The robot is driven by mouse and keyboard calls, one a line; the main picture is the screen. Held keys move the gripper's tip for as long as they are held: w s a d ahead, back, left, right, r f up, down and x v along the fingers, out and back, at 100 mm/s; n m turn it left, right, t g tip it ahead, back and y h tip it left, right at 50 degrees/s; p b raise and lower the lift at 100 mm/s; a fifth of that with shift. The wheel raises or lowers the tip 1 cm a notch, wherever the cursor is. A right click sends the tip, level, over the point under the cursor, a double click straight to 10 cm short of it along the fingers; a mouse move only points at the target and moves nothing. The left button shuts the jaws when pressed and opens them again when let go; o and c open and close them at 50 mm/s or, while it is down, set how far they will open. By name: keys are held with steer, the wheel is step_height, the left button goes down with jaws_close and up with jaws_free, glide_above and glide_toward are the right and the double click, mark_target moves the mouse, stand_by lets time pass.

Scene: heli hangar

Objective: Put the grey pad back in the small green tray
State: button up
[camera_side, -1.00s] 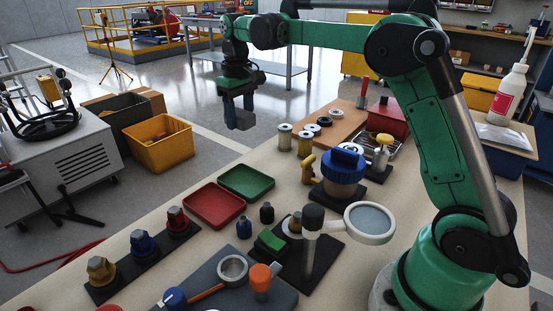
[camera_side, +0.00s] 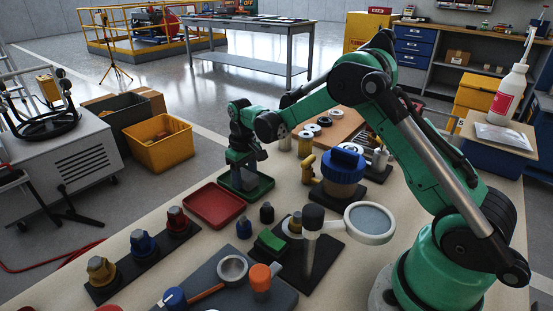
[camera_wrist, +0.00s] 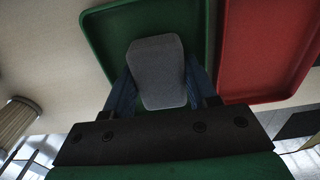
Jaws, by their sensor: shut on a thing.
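My gripper (camera_side: 244,178) is down at the small green tray (camera_side: 265,187), pointing into it. In the wrist view my gripper (camera_wrist: 160,85) is shut on the grey pad (camera_wrist: 157,65), one blue finger on each side. The pad is a rounded grey block and lies over the floor of the green tray (camera_wrist: 106,40), within its rim. I cannot tell whether the pad touches the tray floor. In the side view the pad is mostly hidden by the gripper and hard to make out.
A red tray (camera_side: 214,206) sits close beside the green one. A blue-lidded jar (camera_side: 343,172) and a yellow fitting (camera_side: 308,169) are to the right. The table's edge lies behind and left of the trays.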

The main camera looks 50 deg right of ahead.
mark_target(245, 174)
steer(key=o, duration=0.9)
steer(key=shift+f, duration=0.15)
steer(key=shift+o, duration=0.2)
steer(key=s+a+r+t, duration=0.1)
steer(key=s+r, duration=0.1)
steer(key=r, duration=0.6)
steer(key=s+a+r+t, duration=0.1)
steer(key=s+a+r, duration=0.1)
steer(key=r, duration=0.6)
steer(key=s+a+f+t, duration=0.1)
steer(key=s+a+t, duration=0.1)
steer(key=s, duration=0.4)
steer(key=s+a+f+t, duration=0.1)
steer(key=s+a+t, duration=0.1)
steer(key=s, duration=0.4)
steer(key=shift+f+t, duration=0.3)
steer(key=shift+t, duration=0.3)
